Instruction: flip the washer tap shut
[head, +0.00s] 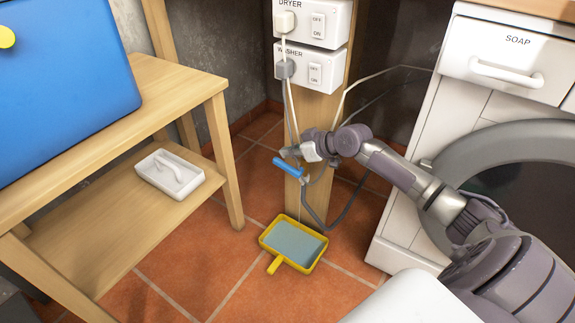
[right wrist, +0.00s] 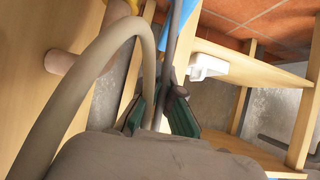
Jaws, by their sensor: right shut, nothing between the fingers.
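The washer tap's blue lever (head: 288,167) shows in the head view, low on the wooden post (head: 311,110) under the WASHER switch box. It slants down from left to right, with a dark hose (head: 325,228) below it. My right gripper (head: 291,153) is shut and empty, just above the lever; I cannot tell whether they touch. In the right wrist view, the green-padded fingers (right wrist: 160,108) have a grey hose passing in front of them. Part of the blue lever (right wrist: 182,30) shows beyond them; the tap body is mostly hidden. My left gripper is out of view.
A yellow pan (head: 275,265) lies on the tiled floor below the tap. A wooden shelf table (head: 185,90) with a blue case (head: 65,80) stands left. The washer (head: 405,215) stands right. The WASHER box (head: 333,71) with a plug and cables hangs above.

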